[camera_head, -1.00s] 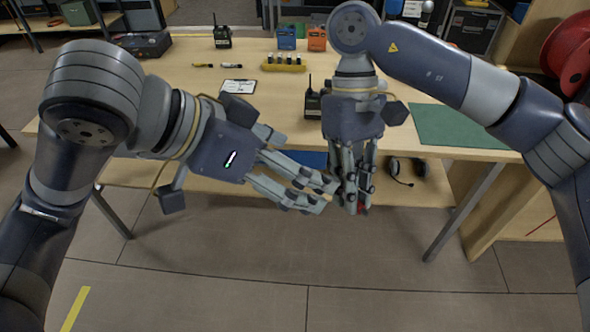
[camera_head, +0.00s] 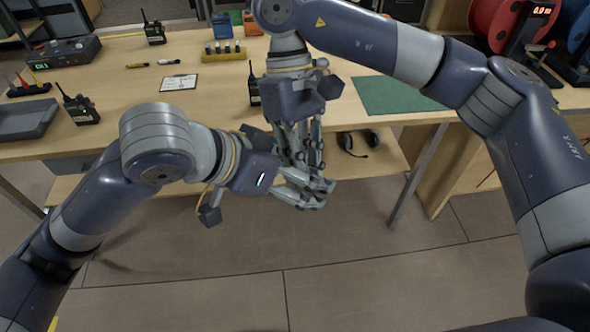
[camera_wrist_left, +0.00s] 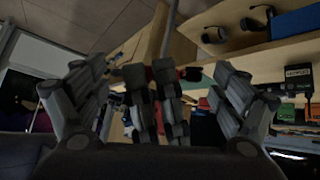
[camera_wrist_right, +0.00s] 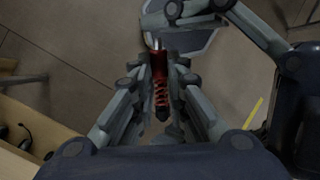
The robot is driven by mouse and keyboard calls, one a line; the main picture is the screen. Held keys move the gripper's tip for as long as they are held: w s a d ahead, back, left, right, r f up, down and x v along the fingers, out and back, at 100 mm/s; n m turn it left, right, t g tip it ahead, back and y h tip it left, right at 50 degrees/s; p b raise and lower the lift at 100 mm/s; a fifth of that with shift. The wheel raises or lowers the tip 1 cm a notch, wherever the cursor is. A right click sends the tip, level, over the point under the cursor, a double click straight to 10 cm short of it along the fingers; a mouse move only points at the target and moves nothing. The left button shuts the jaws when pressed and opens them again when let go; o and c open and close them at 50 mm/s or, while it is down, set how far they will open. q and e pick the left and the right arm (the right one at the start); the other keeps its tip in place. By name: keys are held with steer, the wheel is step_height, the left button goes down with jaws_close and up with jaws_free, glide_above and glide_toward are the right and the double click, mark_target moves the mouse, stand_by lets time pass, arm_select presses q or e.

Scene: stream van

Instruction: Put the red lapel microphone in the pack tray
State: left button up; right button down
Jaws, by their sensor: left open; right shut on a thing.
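The red lapel microphone (camera_wrist_right: 159,85) has a red body, a coiled part and a dark end. In the right wrist view it stands between the fingers of my right gripper (camera_wrist_right: 160,98), which is shut on it. In the head view my right gripper (camera_head: 308,160) hangs in front of the table edge, and its fingers hide the microphone. My left gripper (camera_head: 308,192) is open, with its fingers close to the right fingers; I cannot tell whether they touch. A grey tray (camera_head: 30,122), probably the pack tray, lies at the table's left.
A radio (camera_head: 80,108) stands beside the tray. A clipboard (camera_head: 179,82), markers (camera_head: 167,62), a yellow battery holder (camera_head: 224,54) and a green mat (camera_head: 395,95) lie on the table. A headset (camera_head: 358,142) is on the lower shelf. The floor in front is clear.

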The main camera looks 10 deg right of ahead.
arm_select(q)
steer(key=shift+c, duration=0.6)
steer(key=c, duration=0.7)
steer(key=shift+c, duration=0.3)
arm_select(e)
steer(key=c, duration=1.5)
jaws_free()
